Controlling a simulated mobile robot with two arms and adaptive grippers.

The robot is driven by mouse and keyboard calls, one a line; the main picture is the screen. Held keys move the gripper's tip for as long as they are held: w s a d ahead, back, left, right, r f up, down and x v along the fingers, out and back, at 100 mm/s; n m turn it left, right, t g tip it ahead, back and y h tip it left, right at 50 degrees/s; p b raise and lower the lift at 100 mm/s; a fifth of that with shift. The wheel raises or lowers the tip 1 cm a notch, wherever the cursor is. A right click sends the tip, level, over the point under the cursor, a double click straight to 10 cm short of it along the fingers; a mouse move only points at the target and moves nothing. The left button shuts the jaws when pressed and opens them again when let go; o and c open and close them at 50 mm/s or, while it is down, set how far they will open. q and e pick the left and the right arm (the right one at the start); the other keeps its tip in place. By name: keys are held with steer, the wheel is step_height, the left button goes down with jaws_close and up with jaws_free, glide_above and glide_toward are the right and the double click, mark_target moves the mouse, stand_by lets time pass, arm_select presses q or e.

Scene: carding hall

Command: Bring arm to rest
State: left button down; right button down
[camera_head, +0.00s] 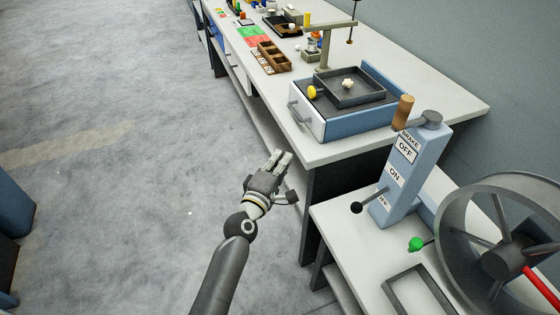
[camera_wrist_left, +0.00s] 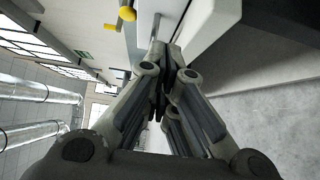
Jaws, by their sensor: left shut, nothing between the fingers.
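My left arm comes in from the bottom of the head view, and its gripper (camera_head: 281,160) is in the air beside the front edge of the long workbench (camera_head: 330,151). The gripper is shut and empty. In the left wrist view its fingers (camera_wrist_left: 163,85) are together with nothing between them. My right gripper is in neither view.
A blue unit with a drawer (camera_head: 309,120) and a dark tray (camera_head: 349,91) stands on the bench. Right of my gripper, a lower table (camera_head: 343,230) bears a blue lever post (camera_head: 401,175) and a grey wheel (camera_head: 449,235). Open floor (camera_head: 130,190) lies to the left.

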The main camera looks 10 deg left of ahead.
arm_select(q)
steer(key=shift+s, duration=0.25)
steer(key=s+a+f+m+g, duration=0.1)
steer(key=s+f+m+g, duration=0.2)
steer(key=s+f, duration=0.65)
steer(key=s+f+m+g+y, duration=0.1)
steer(key=s+f+m+g, duration=0.25)
steer(key=f, duration=1.15)
steer(key=s+a+f+m+g, duration=0.1)
steer(key=s+f+m+g, duration=0.2)
steer(key=s+f, duration=0.7)
steer(key=s+a+f+m+g, duration=0.2)
steer(key=s+f, duration=0.4)
steer(key=s, duration=0.3)
steer(key=s+a+f+m+g+y, duration=0.1)
steer(key=s+a+f+m+g, duration=0.1)
steer(key=s+f, duration=0.4)
steer(key=s+a+f+m+g+y, duration=0.1)
steer(key=s+a+f+m+g, duration=0.2)
steer(key=s, duration=1.1)
step_height(320, 180, down, 3)
steer(key=shift+s+a+f+m, duration=0.15)
steer(key=shift+a+m, duration=0.7)
steer(key=shift+a, duration=0.35)
